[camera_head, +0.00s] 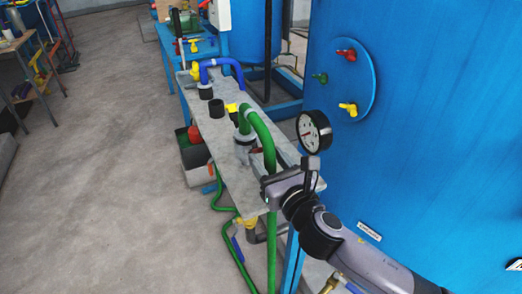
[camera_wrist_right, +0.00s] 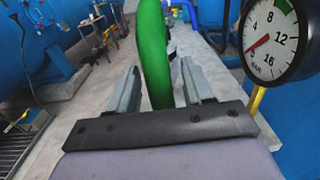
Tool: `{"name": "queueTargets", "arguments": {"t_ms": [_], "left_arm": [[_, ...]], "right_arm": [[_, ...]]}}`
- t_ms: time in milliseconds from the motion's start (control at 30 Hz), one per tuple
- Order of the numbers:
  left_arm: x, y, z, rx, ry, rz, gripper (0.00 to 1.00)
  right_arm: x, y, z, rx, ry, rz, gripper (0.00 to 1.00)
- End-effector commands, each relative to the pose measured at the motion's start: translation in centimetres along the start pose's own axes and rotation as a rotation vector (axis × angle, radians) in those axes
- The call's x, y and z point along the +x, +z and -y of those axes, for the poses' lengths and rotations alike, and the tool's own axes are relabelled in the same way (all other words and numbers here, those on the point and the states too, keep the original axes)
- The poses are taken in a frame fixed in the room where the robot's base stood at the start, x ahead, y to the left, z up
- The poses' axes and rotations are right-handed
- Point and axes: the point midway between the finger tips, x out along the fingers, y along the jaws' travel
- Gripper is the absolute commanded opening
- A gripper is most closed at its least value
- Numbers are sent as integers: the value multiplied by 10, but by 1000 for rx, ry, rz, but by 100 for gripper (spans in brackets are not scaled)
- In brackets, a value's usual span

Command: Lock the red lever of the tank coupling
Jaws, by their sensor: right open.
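The green hose (camera_head: 268,150) arches up from the grey tank coupling (camera_head: 243,142) on the bench and runs down past my right gripper. A small dark red piece (camera_head: 257,151), which looks like the lever, shows beside the coupling, just beyond my gripper; its exact position is hard to tell. My right gripper (camera_head: 271,177) is open at the near end of the bench. In the right wrist view, the green hose (camera_wrist_right: 155,55) appears in the gap between the fingers (camera_wrist_right: 160,88); I cannot tell whether they touch it. The lever cannot be made out there. My left gripper is not in view.
A pressure gauge (camera_head: 314,131) stands close to the right of my gripper, in front of the big blue tank (camera_head: 420,110). The narrow grey bench (camera_head: 218,131) also carries a blue hose (camera_head: 222,63) and black fittings. Open floor (camera_head: 100,150) lies to the left.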

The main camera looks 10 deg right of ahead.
Motion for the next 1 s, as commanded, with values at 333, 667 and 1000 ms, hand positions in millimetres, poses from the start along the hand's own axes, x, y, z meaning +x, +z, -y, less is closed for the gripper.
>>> {"name": "queueTargets", "arguments": {"t_ms": [333,667,1000], "left_arm": [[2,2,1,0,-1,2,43],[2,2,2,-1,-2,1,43],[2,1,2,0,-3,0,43]], "right_arm": [[37,-1,0,3,0,-1,51],[41,0,0,4,1,-1,51],[40,0,0,4,1,-2,0]]}}
